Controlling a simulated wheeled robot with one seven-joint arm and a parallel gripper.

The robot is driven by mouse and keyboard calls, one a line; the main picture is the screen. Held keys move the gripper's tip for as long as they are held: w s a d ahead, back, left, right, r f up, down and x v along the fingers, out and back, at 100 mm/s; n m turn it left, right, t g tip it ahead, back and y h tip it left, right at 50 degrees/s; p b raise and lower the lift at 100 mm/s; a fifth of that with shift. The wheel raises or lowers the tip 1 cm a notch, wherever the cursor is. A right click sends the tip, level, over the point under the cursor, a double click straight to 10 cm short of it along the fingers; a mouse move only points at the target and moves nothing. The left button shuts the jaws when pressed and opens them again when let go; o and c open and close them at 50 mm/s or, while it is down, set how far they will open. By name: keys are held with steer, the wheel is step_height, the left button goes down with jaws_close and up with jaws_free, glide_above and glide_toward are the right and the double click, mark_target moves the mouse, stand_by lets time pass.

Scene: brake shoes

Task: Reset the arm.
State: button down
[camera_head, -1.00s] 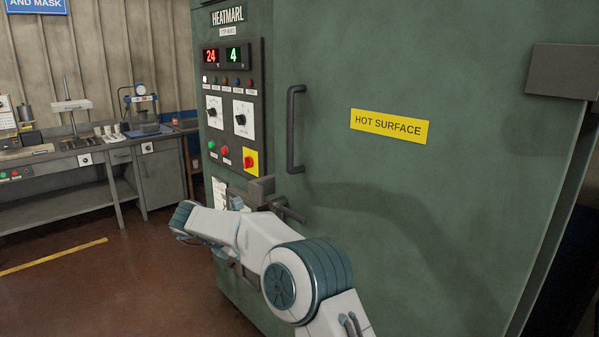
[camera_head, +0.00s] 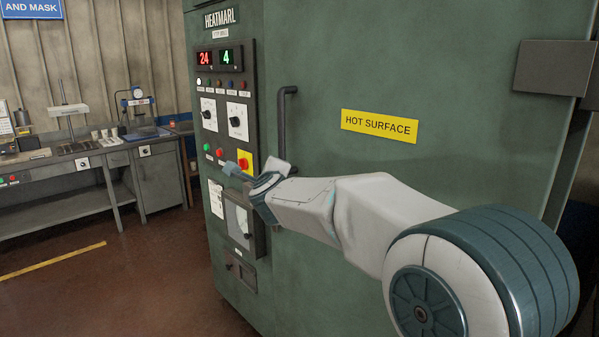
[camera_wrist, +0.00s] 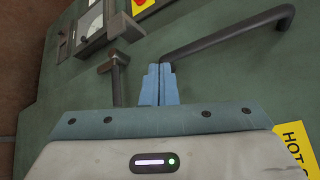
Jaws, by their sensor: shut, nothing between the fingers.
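My arm (camera_head: 380,215) reaches from the lower right across the front of the green oven. My gripper (camera_head: 230,169) is near the lower part of the control panel, in front of the red knob on its yellow plate (camera_head: 245,163) as seen from the head. In the wrist view the blue fingers of my gripper (camera_wrist: 159,84) are together, with nothing between them. The dark door handle (camera_wrist: 225,38) lies beyond the fingertips in that view. A dark latch lever (camera_wrist: 116,78) shows to their left. I cannot tell exactly how far the fingers are from the door.
The green oven (camera_head: 340,190) stands close in front, with a vertical handle (camera_head: 282,130) and a yellow "HOT SURFACE" sign (camera_head: 380,126). A workbench (camera_head: 60,165) with instruments stands at the left. The floor (camera_head: 110,285) between bench and oven is clear.

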steer(key=s+d+f+n+g, duration=0.4)
steer(key=s+d+f+n, duration=0.2)
steer(key=s, duration=0.6)
steer(key=s+d+f+n+g+h, duration=0.1)
steer(key=s+d+f+n+g, duration=0.3)
steer(key=s, duration=0.9)
steer(key=s+d+f+n+g+h, duration=0.1)
steer(key=s+d+f+n+g, duration=0.3)
steer(key=s+d+f+n, duration=0.6)
steer(key=s+d+n, duration=0.1)
steer(key=s+d, duration=0.1)
steer(key=shift+s+d+g, duration=0.2)
steer(key=shift+s+g, duration=0.1)
steer(key=shift+s, duration=0.1)
